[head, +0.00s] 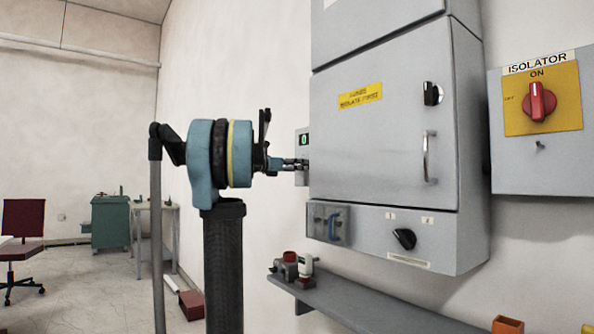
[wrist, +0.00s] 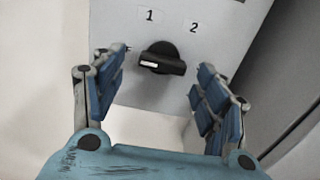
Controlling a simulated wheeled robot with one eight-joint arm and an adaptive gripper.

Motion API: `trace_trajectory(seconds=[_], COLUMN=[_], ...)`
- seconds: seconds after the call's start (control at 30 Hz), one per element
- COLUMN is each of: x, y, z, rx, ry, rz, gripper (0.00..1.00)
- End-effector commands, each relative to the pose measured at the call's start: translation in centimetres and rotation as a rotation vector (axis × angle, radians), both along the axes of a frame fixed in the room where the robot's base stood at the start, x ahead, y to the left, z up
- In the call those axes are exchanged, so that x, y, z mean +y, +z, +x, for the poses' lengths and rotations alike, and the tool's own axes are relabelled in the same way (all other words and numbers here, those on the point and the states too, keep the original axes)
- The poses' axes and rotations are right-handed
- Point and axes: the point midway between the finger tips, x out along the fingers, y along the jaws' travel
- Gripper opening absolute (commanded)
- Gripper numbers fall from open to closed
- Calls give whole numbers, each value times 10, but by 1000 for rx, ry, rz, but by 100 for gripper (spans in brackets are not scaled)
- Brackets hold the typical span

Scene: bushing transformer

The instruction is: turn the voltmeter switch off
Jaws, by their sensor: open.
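The voltmeter (head: 302,143) is a small grey box left of the big cabinet, with a green display reading 0. In the wrist view its panel (wrist: 205,70) carries the labels 1 and 2. The switch (wrist: 163,58) below them is a black rotary knob whose handle lies nearly level, its white mark at the left end. My gripper (wrist: 162,67) is open, with one finger left of the knob and the other right of it, apart from it. In the head view my gripper (head: 294,164) reaches the box's lower part and hides the switch.
The grey cabinet (head: 380,125) stands just right of the voltmeter, with its own black knob (head: 404,239) marked 1 and 2. A red isolator switch (head: 537,101) is at the far right. A grey shelf (head: 360,305) with small items runs below.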

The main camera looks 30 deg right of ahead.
Motion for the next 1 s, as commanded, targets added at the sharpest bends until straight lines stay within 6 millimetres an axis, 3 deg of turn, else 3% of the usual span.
trace_trajectory(seconds=[0.3, 0.5, 0.7, 1.0], x=[57, 84, 97, 99], y=[-1, -1, -1, -1], z=[-2, -5, -6, -6], rx=[1, 1, 1, 1], ry=[5, 3, 2, 2], rz=[0, 0, 0, 0], gripper=[67, 67, 67, 67])
